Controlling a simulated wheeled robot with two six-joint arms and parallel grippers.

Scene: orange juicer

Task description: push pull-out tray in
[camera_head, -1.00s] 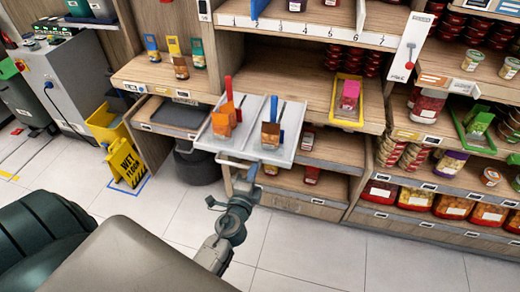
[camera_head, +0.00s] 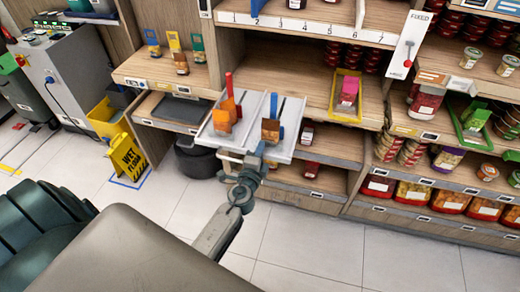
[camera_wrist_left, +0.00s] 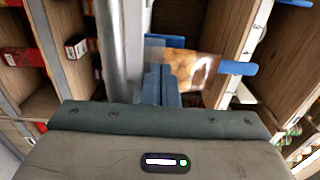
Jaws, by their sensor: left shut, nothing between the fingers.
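The pull-out tray (camera_head: 285,152) is pale grey and sticks out from the wooden shelf in the head view. It holds an orange item (camera_head: 222,120) and a brown item (camera_head: 270,131), with red and blue upright pieces behind them. My left gripper (camera_head: 258,150) is shut and empty at the tray's front edge, right of its middle; I cannot tell whether it touches. In the left wrist view its blue fingertips (camera_wrist_left: 161,85) are together, beside a grey upright bar (camera_wrist_left: 118,50) and below a blurred brown item (camera_wrist_left: 195,68). The right gripper is out of view.
A dark flat tray (camera_head: 182,109) lies on the shelf to the left. A yellow wet floor sign (camera_head: 127,157) stands at the left. Shelves with jars (camera_head: 415,195) fill the right. The tiled floor (camera_head: 330,250) in front is clear.

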